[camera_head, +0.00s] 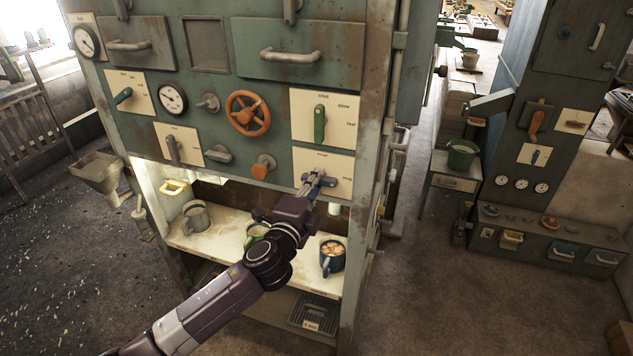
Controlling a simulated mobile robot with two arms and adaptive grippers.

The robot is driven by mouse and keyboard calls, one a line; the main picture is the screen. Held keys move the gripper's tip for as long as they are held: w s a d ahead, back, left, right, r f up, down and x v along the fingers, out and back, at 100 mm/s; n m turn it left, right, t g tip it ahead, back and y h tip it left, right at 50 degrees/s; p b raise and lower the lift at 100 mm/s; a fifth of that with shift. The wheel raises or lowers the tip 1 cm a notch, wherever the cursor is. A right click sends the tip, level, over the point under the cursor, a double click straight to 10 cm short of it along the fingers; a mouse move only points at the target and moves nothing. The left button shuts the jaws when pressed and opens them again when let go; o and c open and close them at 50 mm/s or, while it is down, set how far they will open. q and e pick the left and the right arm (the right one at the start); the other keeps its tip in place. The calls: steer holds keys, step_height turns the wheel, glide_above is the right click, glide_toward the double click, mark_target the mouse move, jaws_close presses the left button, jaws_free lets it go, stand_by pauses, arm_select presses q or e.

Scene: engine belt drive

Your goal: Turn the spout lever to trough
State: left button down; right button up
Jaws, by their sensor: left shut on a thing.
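A lever (328,181) with a bluish handle sits on a cream plate (345,166) at the lower right of the green machine's front. My left gripper (314,184) reaches up from below and is shut on this lever. The fingers partly hide the lever, so its exact angle is hard to tell. My right gripper is not in view.
Just above is a plate with a green lever (319,124); an orange knob (263,167) and orange handwheel (248,113) are to the left.

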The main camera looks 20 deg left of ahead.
arm_select(q)
steer(key=n, duration=0.3)
steer(key=shift+f+n+b, duration=0.2)
steer(key=shift+n+b, duration=0.1)
steer(key=shift+b, duration=0.05)
steer(key=n, duration=0.4)
steer(key=shift+n, duration=0.3)
steer(key=n+p, duration=0.1)
steer(key=n, duration=0.4)
steer(key=shift+d, duration=0.15)
steer(key=shift+f+n+p, duration=0.1)
steer(key=shift+n+p, duration=0.8)
steer(key=shift+n, duration=1.2)
steer(key=c, duration=1.9)
jaws_free()
steer(key=shift+s, duration=0.1)
